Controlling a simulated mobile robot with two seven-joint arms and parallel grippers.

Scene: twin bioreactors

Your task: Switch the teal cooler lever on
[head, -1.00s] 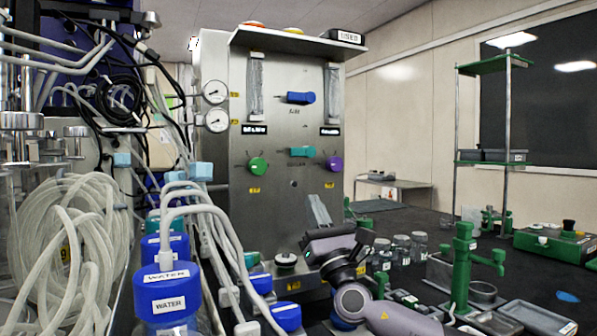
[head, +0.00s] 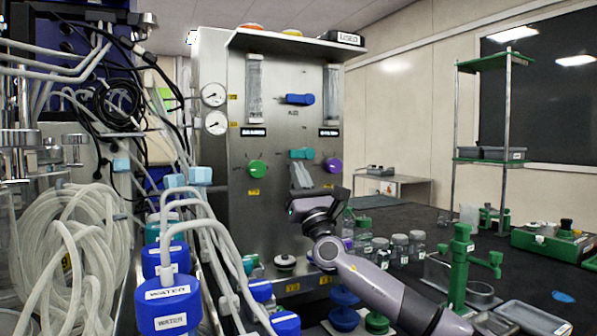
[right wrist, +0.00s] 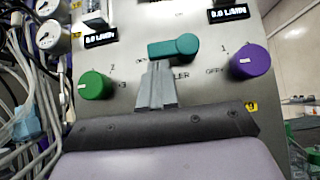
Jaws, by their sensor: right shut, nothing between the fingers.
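The teal cooler lever (head: 302,154) sits on the steel panel between the green knob (head: 258,168) and the purple knob (head: 332,165). In the right wrist view the teal lever (right wrist: 173,48) lies nearly level, its thick rounded end to the right. My right gripper (head: 299,172) is shut and empty, its fingers pointing up just below the lever. In the right wrist view the fingertips (right wrist: 157,70) overlap the lower left edge of the lever; I cannot tell whether they touch it. My left gripper is not in view.
A blue lever (head: 298,99) is higher on the panel (head: 285,215). Blue-capped water bottles (head: 168,302) and hoses crowd the left. Jars (head: 400,250) and a green stand (head: 460,268) are at the right of my arm.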

